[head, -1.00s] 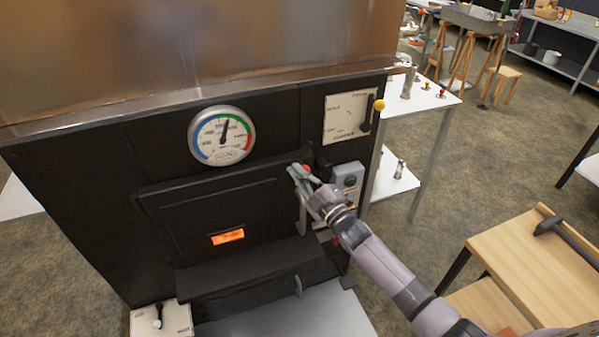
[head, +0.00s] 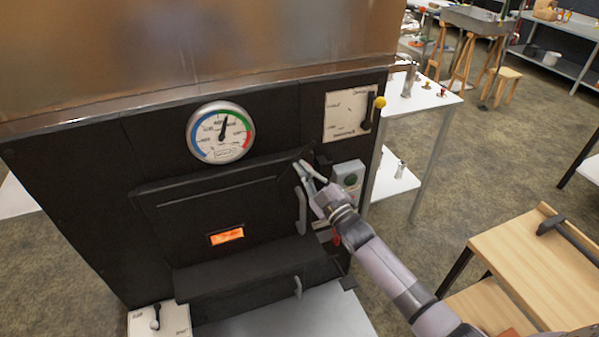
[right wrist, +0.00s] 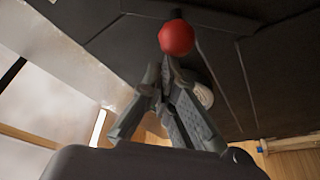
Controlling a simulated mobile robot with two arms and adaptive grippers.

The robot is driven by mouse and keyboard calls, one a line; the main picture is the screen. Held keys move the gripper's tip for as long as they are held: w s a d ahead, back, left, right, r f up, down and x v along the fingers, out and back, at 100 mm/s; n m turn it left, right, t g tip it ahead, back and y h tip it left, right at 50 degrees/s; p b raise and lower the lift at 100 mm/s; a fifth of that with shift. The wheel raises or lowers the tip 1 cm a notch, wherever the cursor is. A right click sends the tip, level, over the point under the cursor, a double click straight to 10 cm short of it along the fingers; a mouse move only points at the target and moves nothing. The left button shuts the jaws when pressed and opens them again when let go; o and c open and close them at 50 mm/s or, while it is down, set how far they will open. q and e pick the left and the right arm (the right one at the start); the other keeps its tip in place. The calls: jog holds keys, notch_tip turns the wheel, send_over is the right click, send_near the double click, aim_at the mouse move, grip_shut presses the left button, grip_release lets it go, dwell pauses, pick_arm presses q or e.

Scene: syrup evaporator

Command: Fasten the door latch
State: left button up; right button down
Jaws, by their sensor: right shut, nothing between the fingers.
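The black firebox door (head: 175,222), with a glowing orange window (head: 227,236), lies flat against the evaporator front. A grey handle (head: 301,210) stands at its right edge. The latch's red ball knob (right wrist: 177,37) shows in the right wrist view, on a dark stem against the black front; it is hidden in the head view. My right gripper (head: 302,168) is at the door's upper right corner, above the handle. In the right wrist view its fingers (right wrist: 166,72) are shut and empty, with tips just by the ball; contact cannot be told. My left gripper is out of view.
A round gauge (head: 221,132) sits above the door. A dial plate (head: 350,114) with a yellow-knobbed lever and a grey box with a green button (head: 349,178) are close right of my gripper. A ledge (head: 250,266) juts out below the door.

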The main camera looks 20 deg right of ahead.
pick_arm(q)
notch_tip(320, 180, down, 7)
jog(key=b, duration=0.6)
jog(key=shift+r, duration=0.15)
pick_arm(e)
jog(key=d+f+m+t+h, duration=0.1)
jog(key=d+f+m+h, duration=0.4)
jog(key=m, duration=0.7)
jog(key=shift+f+m+t, duration=0.3)
jog(key=shift+f+t, duration=0.05)
jog(key=shift+t, duration=0.05)
jog(key=shift+w, duration=0.1)
notch_tip(320, 180, up, 5)
jog(key=p, duration=0.4)
pick_arm(q)
jog(key=b, duration=0.1)
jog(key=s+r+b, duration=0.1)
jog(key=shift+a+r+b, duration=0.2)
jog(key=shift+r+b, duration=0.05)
jog(key=shift+b, duration=0.15)
pick_arm(e)
jog(key=v, duration=1)
jog(key=shift+d+f, duration=0.15)
jog(key=shift+f, duration=0.3)
